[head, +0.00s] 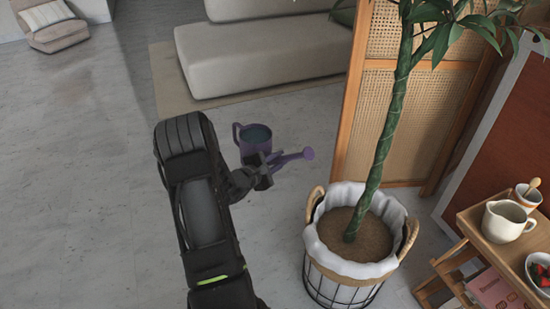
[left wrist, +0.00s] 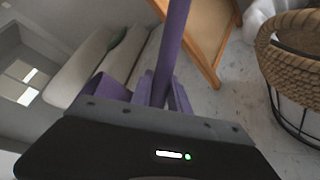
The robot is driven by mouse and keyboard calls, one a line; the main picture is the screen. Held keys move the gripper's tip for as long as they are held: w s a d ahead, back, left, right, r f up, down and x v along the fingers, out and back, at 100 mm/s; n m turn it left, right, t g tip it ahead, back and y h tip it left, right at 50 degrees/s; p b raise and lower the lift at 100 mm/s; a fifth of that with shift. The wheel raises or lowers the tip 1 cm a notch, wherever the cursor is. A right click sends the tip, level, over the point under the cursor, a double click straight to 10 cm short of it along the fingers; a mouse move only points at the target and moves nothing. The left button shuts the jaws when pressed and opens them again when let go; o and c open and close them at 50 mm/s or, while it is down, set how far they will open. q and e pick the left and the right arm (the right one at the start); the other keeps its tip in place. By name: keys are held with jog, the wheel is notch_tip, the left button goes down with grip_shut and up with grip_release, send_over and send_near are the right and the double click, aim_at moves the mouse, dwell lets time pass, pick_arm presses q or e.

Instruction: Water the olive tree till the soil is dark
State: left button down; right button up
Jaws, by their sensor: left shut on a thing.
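A purple watering can (head: 256,146) with water showing in its open top is held in the air by my left gripper (head: 262,172). Its spout (head: 298,157) points right, toward the tree. The left gripper is shut on the can; in the left wrist view the purple can (left wrist: 172,60) rises from behind the gripper body. The olive tree (head: 385,140) stands upright in a white-lined wire basket (head: 340,285) with woven handles. Its soil (head: 355,238) looks medium brown and dry. The can is left of the basket and apart from it. My right gripper is not in view.
A wooden cart (head: 470,225) at the right holds a white pitcher (head: 507,222), a small cup and a bowl of red fruit. A cane screen (head: 410,120) stands behind the tree. A beige sofa (head: 260,50) is at the back. The floor at left is clear.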

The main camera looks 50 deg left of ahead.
pick_arm(q)
jog(key=w+d+m+y+b, duration=0.1)
jog(key=w+d+m, duration=0.1)
jog(key=d, duration=0.7)
jog(key=shift+f+m+b, duration=0.25)
jog(key=shift+m+b, duration=0.05)
jog(key=shift+m, duration=0.3)
jog(key=shift+w+d, duration=0.1)
jog(key=shift+d, duration=0.1)
